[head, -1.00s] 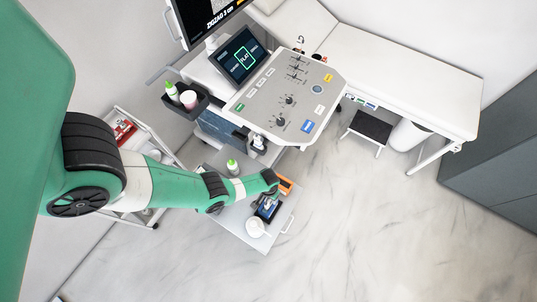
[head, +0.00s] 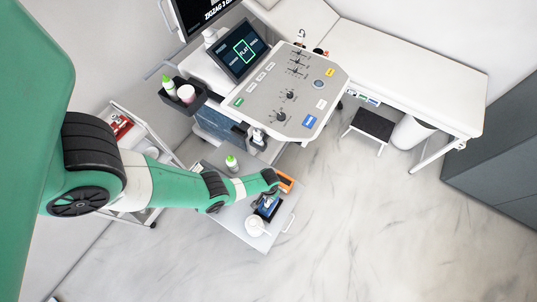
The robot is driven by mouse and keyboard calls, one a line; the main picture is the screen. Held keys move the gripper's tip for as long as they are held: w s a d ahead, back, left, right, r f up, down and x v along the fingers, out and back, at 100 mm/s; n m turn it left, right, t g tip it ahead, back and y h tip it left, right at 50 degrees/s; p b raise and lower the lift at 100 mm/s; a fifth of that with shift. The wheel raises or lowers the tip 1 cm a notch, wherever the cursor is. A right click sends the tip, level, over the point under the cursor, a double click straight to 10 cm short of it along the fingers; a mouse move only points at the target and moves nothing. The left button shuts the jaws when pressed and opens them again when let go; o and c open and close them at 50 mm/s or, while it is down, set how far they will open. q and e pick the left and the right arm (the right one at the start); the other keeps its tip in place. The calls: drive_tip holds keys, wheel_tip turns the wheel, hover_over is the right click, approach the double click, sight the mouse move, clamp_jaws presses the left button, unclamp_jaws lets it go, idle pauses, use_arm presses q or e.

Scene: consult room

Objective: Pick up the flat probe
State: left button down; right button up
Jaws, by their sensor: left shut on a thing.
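My left arm reaches in from the left, and its gripper (head: 266,204) is low over a small dark tray with a blue inside (head: 269,212) on the grey cart top (head: 230,219). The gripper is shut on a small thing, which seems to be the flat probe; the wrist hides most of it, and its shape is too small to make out. I cannot tell whether it is clear of the tray. The tilted screen (head: 241,50) shows the word FLAT in a green frame. My right gripper is out of view.
Near the gripper are a white cup (head: 255,227), an orange box (head: 286,182) and a green-capped bottle (head: 231,163). The console (head: 297,100) stands behind, with a white couch (head: 420,75) at right. The floor right of the cart is clear.

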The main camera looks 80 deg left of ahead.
use_arm(q)
drive_tip(key=shift+r, duration=0.1)
drive_tip(key=shift+r+p, duration=0.55)
drive_tip(key=shift+p, duration=0.1)
wheel_tip(320, 180, up, 3)
drive_tip(key=p, duration=0.2)
drive_tip(key=shift+f+p, duration=0.1)
drive_tip(key=shift+p, duration=0.3)
drive_tip(key=s+d+r+p, duration=0.1)
drive_tip(key=s+r+p, duration=0.3)
drive_tip(key=s, duration=0.3)
drive_tip(key=s+d+r+p, duration=0.1)
drive_tip(key=s+r+p, duration=0.4)
drive_tip(key=s+p, duration=0.1)
drive_tip(key=shift+s+d, duration=0.25)
drive_tip(key=shift+s, duration=0.15)
